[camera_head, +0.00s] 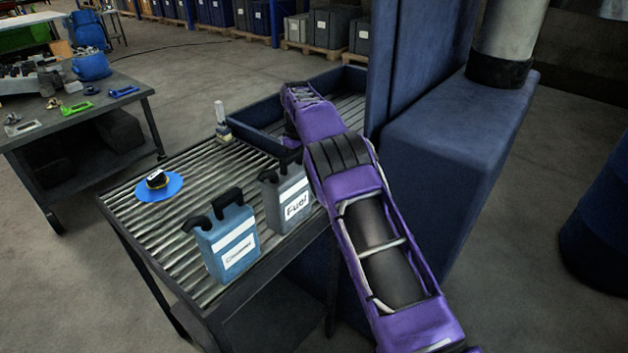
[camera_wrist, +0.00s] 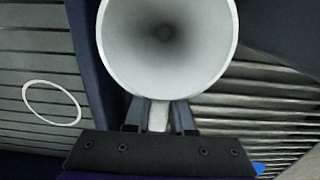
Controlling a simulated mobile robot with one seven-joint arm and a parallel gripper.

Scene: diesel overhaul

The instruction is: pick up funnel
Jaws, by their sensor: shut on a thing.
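The funnel (camera_wrist: 166,62) is pale grey-white and fills the top middle of the wrist view, with its wide mouth facing the camera and its dark hole in the centre. My gripper (camera_wrist: 159,115) is shut on a pale tab at the funnel's near rim, one dark finger on each side. In the head view my purple arm reaches over the slatted table, and the funnel and fingertips are hidden behind it.
The slatted table (camera_head: 155,222) holds a blue-grey jug (camera_head: 225,242), a grey fuel jug (camera_head: 287,200), a blue disc (camera_head: 160,187) with a small part, and a small pale bottle (camera_head: 221,122). A dark blue tray (camera_head: 262,145) and a blue machine (camera_head: 440,150) stand close by. A white ring (camera_wrist: 52,103) shows beside the funnel.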

